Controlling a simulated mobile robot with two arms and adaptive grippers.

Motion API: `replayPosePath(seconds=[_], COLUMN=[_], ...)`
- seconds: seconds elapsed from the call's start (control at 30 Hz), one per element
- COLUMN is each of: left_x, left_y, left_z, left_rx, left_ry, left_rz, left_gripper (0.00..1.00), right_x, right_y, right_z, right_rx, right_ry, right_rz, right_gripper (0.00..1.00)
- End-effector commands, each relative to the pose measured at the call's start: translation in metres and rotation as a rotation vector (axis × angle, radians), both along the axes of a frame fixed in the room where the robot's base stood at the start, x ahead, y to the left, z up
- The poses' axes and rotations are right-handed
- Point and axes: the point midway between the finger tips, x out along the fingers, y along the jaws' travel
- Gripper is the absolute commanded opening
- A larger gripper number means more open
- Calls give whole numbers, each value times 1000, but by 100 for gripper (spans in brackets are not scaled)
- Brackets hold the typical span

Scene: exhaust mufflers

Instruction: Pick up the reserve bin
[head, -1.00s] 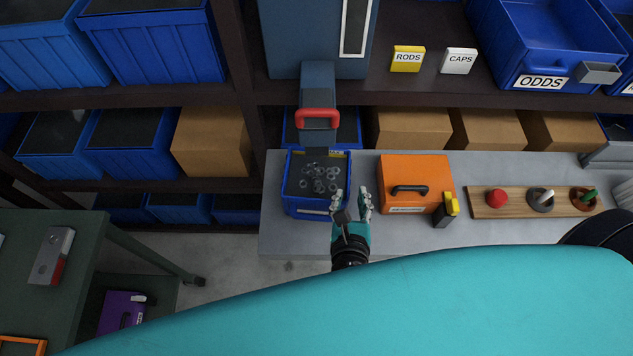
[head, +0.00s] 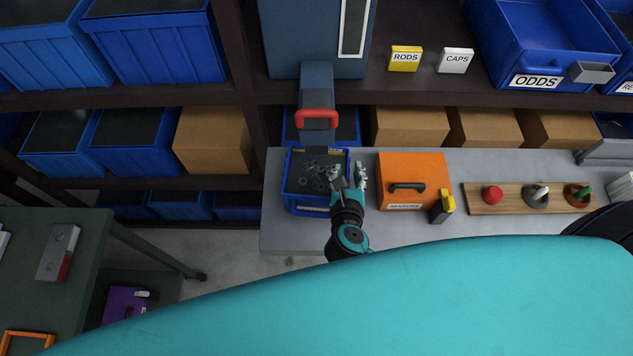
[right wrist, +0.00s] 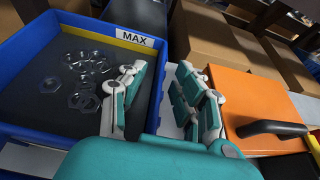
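A blue bin (head: 307,202) holding several metal nuts stands on the grey bench below a chute. In the right wrist view the bin (right wrist: 35,50) shows a yellow strip and a MAX label inside. Its front label is too small to read. My right gripper (head: 347,174) is at the bin's right side. It is open in the right wrist view (right wrist: 162,72), with one finger over the inside of the bin and the other outside, the right wall between them. I cannot tell whether they touch it. My left gripper is not in view.
An orange case (head: 415,175) with a black handle stands close right of the bin. A grey chute (head: 318,105) with a red handle hangs just behind and above the bin. A wooden board (head: 513,198) with knobs lies further right. A blue ODDS bin (head: 535,50) sits on the upper shelf.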

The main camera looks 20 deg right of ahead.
Motion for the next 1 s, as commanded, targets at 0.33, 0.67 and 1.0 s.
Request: replayPosePath(seconds=[0.33, 0.67, 1.0], left_x=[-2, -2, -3], left_y=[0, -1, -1], left_z=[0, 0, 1], left_rx=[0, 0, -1], left_ry=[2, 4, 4], left_rz=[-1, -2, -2], left_gripper=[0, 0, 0], right_x=[0, 0, 0], right_y=[0, 0, 0], right_z=[0, 1, 7], right_rx=[-1, 0, -1], right_ry=[0, -1, -3], right_rz=[0, 1, 0], right_gripper=[0, 0, 0])
